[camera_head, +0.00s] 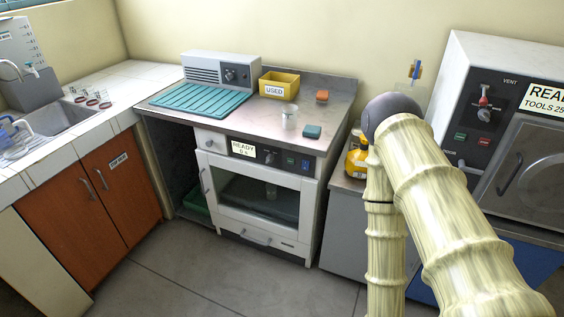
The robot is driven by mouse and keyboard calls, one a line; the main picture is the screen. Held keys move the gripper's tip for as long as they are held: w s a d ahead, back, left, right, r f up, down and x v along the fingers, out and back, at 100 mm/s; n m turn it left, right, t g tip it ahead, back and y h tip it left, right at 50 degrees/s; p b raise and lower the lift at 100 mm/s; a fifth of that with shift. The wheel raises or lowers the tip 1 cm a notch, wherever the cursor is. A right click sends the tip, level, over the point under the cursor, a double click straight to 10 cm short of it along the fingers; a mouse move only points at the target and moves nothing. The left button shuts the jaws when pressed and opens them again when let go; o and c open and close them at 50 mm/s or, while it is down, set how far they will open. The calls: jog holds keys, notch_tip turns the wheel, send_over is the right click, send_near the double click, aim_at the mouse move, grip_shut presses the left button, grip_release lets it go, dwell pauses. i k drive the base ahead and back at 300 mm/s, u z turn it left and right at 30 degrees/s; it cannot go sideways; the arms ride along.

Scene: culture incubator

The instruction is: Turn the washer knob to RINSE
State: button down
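A white washer-like appliance (212,178) stands under the counter in the middle, with a glass front door (258,190) that is shut. Its dark panel has a display (243,148) reading READY, with a smaller line below that is hard to read. A small dark knob (270,157) sits right of the display, with small buttons (298,162) further right. The knob's markings and pointer are too small to read. My bamboo-patterned arm rises at the right and bends down again, apart from the knob in the picture. My gripper is out of view.
A grey counter (340,92) holds a teal ribbed mat (200,99), a yellow USED bin (279,86), a clear beaker (289,119) and small blocks. A grey cabinet (345,235) and a sterilizer-like unit (490,60) stand right. The floor in front (200,280) is clear.

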aim_at(270, 157)
jog(key=k, duration=1.3)
jog(key=u, duration=0.65)
jog(key=i, duration=0.5)
jog(key=u, duration=1.05)
jog(key=i, duration=0.85)
jog(key=z, duration=0.3)
jog(key=i, duration=0.9)
jog(key=z, duration=1.05)
jog(key=i, duration=0.2)
jog(key=z, duration=0.15)
